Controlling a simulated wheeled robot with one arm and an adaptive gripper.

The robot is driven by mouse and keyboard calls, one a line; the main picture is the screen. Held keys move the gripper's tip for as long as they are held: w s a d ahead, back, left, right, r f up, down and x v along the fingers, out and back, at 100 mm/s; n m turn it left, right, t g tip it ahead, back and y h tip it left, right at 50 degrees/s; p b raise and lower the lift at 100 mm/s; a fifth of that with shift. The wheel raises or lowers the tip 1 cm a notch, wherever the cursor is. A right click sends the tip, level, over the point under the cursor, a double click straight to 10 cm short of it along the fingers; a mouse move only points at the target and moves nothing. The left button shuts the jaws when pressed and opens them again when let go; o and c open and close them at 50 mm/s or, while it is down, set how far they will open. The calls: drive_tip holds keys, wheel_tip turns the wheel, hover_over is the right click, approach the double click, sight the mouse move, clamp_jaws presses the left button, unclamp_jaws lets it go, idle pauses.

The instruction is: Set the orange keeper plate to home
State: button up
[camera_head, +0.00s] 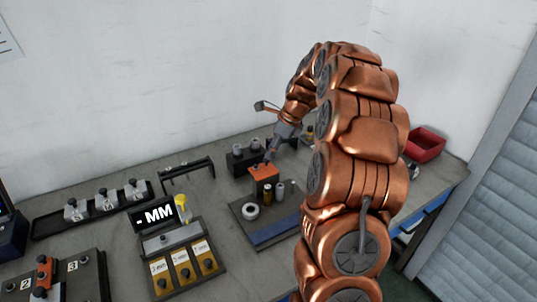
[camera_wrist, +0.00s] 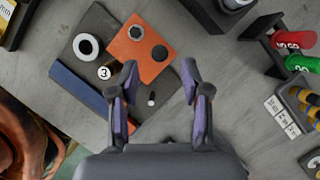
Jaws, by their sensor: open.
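An orange plate-topped block (camera_head: 264,173) sits on a dark base plate (camera_head: 240,207) below my gripper (camera_head: 269,160). In the wrist view the orange plate (camera_wrist: 128,49) shows two dark round spots on its top. My gripper (camera_wrist: 160,76) is open and empty, its fingers apart just in front of the orange plate. Whether a fingertip touches it I cannot tell. Another orange part (camera_head: 44,269) lies on a dark block with numbers 2 and 3 at the lower left. Which of the two is the keeper plate is not labelled.
A pale ring (camera_head: 252,211) and small cylinders (camera_head: 280,190) stand on the base plate. A red bin (camera_head: 425,145) is at right.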

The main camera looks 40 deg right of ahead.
sight(263, 168)
drive_tip(key=shift+p+x, duration=0.3)
drive_tip(key=shift+x, duration=1.5)
drive_tip(key=shift+c, duration=0.4)
clamp_jaws()
